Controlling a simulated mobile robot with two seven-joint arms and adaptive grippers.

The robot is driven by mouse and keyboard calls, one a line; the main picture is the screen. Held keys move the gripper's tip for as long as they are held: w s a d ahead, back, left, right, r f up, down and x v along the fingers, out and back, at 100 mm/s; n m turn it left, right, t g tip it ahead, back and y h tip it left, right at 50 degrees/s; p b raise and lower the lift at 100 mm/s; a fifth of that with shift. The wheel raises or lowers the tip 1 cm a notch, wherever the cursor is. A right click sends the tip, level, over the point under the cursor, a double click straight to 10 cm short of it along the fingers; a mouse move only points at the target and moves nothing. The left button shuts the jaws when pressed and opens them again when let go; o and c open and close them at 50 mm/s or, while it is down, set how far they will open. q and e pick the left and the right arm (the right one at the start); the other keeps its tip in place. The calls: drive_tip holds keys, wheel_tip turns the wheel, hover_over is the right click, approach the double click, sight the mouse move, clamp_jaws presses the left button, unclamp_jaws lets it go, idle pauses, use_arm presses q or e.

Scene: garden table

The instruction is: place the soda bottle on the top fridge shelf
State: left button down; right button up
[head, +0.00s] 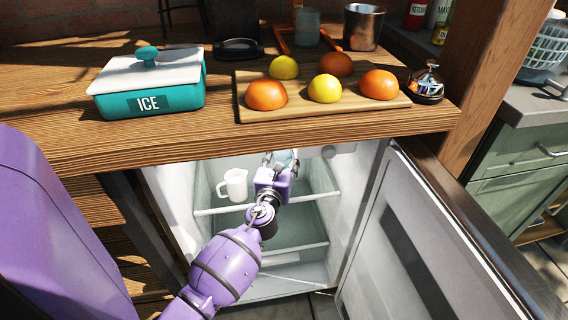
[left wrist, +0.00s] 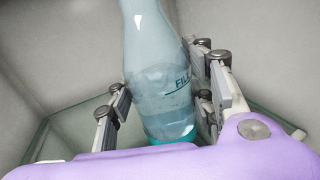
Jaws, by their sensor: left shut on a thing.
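The soda bottle (left wrist: 158,75), clear bluish with a teal base and dark lettering, is upright between the fingers of my left gripper (left wrist: 160,105) in the left wrist view. The gripper is shut on it. In the head view my left gripper (head: 277,165) reaches inside the open fridge, above the top shelf (head: 225,209). Only a small pale part of the bottle (head: 286,157) shows there, under the counter edge. Glass of a shelf (left wrist: 75,128) shows around the bottle's base; I cannot tell whether the base touches it. My right gripper is not in view.
A white pitcher (head: 235,185) stands on the top shelf, left of my gripper. The fridge door (head: 410,250) is open to the right. The wooden counter (head: 350,125) overhangs the fridge, bearing a teal ice box (head: 150,85) and a fruit board (head: 225,106).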

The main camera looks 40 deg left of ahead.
sight(284, 162)
use_arm(q)
drive_tip(key=shift+w+a, duration=0.1)
drive_tip(key=shift+w, duration=0.2)
drive_tip(key=shift+f, duration=0.1)
wheel_tip(284, 162, down, 4)
drive_tip(key=b, duration=0.2)
drive_tip(key=shift+r+b, duration=0.25)
drive_tip(key=shift+b, duration=0.15)
drive_tip(key=shift+r, duration=0.2)
drive_tip(key=shift+f, duration=0.15)
drive_tip(key=c, duration=0.8)
unclamp_jaws()
drive_tip(key=shift+f, duration=0.1)
drive_tip(key=shift+c, duration=0.2)
